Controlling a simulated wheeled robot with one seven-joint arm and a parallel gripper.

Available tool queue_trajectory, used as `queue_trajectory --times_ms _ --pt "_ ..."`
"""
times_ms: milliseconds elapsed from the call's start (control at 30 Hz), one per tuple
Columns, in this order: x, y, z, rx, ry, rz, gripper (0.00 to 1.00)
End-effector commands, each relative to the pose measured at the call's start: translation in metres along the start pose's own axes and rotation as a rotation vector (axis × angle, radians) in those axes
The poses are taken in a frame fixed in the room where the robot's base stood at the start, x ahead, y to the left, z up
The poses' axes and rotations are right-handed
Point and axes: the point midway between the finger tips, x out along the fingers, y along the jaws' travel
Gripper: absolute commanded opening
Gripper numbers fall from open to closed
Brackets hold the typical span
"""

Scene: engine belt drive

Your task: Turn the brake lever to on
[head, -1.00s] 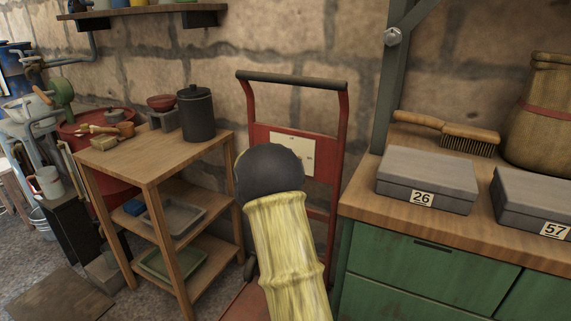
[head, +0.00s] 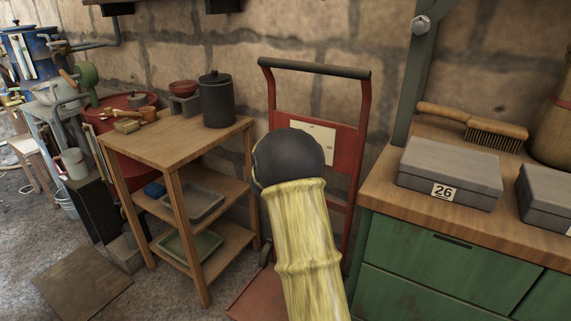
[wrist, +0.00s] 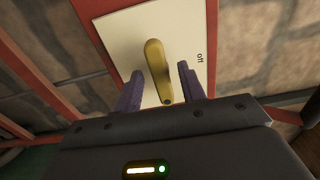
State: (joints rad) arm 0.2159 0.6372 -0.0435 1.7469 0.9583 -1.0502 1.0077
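The brake lever (wrist: 154,62) is a short yellow handle on a pale plate (wrist: 110,38), which carries the word "off" to the lever's right. My gripper (wrist: 159,72) is open, with its two purple fingers on either side of the lever's lower part. Gaps show between the lever and the fingers, more clearly on the left; contact cannot be told for sure. In the head view the plate (head: 322,132) is on a red hand-truck frame, partly covered by my arm. The lever and my gripper are hidden there.
The red frame (head: 362,110) stands against a stone wall. A wooden shelf table (head: 165,150) with a dark canister (head: 216,102) stands to the left. A green workbench (head: 425,255) with a grey box marked 26 (head: 452,172) stands close on the right.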

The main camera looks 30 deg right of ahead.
Motion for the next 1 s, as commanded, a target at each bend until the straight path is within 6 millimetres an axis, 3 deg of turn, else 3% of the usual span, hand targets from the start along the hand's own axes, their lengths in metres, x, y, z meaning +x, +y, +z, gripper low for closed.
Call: queue_trajectory --times_ms 700,1000 --pt "-0.139 -0.001 0.001 -0.003 -0.003 0.002 0.4" --pt "-0.161 0.0 0.0 -0.002 0.0 0.001 0.4"
